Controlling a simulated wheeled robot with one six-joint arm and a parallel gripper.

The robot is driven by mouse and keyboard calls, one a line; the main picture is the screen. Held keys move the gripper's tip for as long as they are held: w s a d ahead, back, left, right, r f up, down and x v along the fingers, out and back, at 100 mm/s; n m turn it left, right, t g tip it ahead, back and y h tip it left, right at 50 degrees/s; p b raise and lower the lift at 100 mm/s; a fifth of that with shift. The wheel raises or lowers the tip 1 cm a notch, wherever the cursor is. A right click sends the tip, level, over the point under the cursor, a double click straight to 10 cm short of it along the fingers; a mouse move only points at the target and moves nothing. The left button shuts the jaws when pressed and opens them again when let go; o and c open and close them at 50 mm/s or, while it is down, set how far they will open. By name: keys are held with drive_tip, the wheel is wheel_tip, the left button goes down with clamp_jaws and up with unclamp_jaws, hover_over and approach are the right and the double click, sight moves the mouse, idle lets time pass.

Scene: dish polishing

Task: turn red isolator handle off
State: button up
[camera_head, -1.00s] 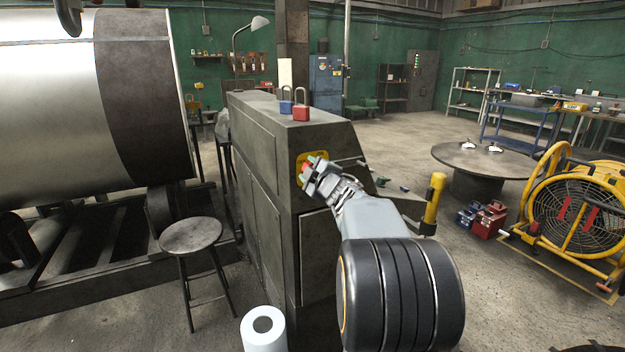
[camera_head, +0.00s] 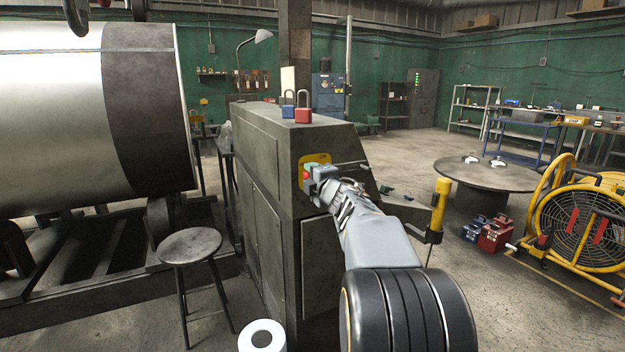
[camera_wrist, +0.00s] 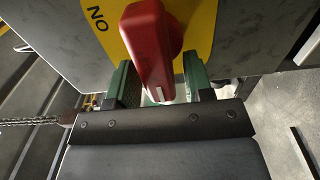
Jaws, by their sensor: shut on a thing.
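The red isolator handle (camera_wrist: 152,45) sits on a yellow plate (camera_wrist: 203,28) in the wrist view. Letters reading "ON" show on the plate, turned around in this view. My gripper (camera_wrist: 160,82) has one green pad on each side of the handle and is shut on it. The handle's pale end mark points toward the gripper body. In the head view the handle (camera_head: 306,176) shows as a small red patch on the cabinet's front, beside my gripper (camera_head: 318,182). The plate (camera_head: 321,158) shows above it. The gripper partly hides the handle there.
The grey cabinet (camera_head: 262,170) has a blue padlock (camera_head: 288,110) and a red padlock (camera_head: 303,116) on top. A stool (camera_head: 190,246) and a white roll (camera_head: 262,338) stand left of my arm. A yellow post (camera_head: 440,205) stands to the right.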

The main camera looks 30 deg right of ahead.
idle(0.3)
drive_tip(key=o, duration=0.6)
drive_tip(key=shift+c, duration=0.2)
drive_tip(key=shift+s, duration=0.1)
drive_tip(key=s+a+p, duration=0.1)
drive_tip(key=s+a, duration=0.1)
drive_tip(key=s, duration=1.1)
drive_tip(key=shift+s, duration=0.25)
